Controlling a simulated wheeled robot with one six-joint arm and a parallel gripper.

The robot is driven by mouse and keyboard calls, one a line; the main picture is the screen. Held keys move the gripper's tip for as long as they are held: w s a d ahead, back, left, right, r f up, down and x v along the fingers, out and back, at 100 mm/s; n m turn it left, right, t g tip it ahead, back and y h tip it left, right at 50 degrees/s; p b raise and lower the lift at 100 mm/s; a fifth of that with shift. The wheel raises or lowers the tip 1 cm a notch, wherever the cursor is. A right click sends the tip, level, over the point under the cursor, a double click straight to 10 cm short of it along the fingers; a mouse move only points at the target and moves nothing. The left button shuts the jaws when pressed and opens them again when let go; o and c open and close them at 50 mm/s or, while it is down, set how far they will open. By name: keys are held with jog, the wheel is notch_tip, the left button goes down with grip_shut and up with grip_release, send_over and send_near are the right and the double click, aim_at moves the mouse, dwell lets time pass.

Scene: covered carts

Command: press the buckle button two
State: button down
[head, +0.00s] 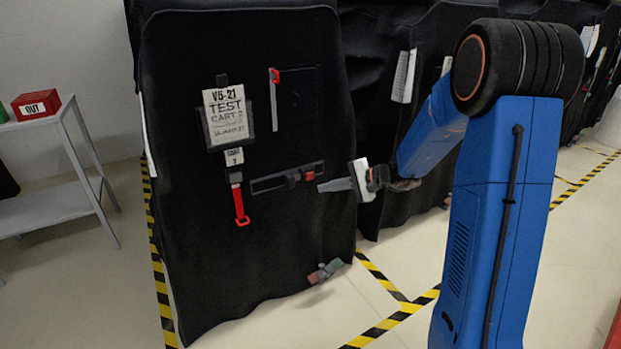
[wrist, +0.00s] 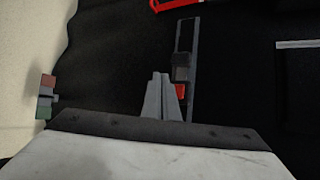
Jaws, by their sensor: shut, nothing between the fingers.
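The buckle (head: 293,179) is a dark block with a red button (head: 309,175) on a horizontal grey strap (head: 268,184) across the black cart cover. In the wrist view the buckle (wrist: 181,66) and the red button (wrist: 180,92) show just past my fingertips, with the button partly hidden behind them. My gripper (head: 320,187) is shut and empty, its grey fingers pointing left at the cover, close to the button's right side and slightly lower. It also shows in the wrist view (wrist: 160,76). I cannot tell whether the fingertips touch the button.
A second buckle (head: 324,272) with red and green parts is low on the cover. A red pull handle (head: 242,220) hangs at left below a test cart sign (head: 226,116). A grey table (head: 45,205) with a red box (head: 36,105) stands left. More covered carts stand behind right.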

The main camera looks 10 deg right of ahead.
aim_at(307, 181)
jog(key=shift+w+a, duration=0.25)
jog(key=shift+w, duration=0.5)
jog(key=shift+w+a, duration=0.2)
jog(key=shift+w, duration=0.5)
jog(key=shift+w+a, duration=0.25)
jog(key=shift+w, duration=0.5)
jog(key=shift+w, duration=0.1)
dwell(0.4)
jog(key=shift+w+a, duration=0.15)
jog(key=shift+w, duration=0.15)
jog(key=shift+w+a, duration=0.15)
jog(key=shift+w, duration=0.35)
dwell(1.0)
jog(key=shift+s, duration=0.15)
jog(key=shift+s+d, duration=0.25)
jog(key=shift+s, duration=0.5)
jog(key=shift+s, duration=0.1)
jog(key=shift+s+d, duration=0.25)
jog(key=shift+s, duration=0.5)
jog(key=shift+s+d, duration=0.3)
jog(key=shift+s, duration=0.5)
jog(key=shift+s+d, duration=0.25)
jog(key=shift+s, duration=0.5)
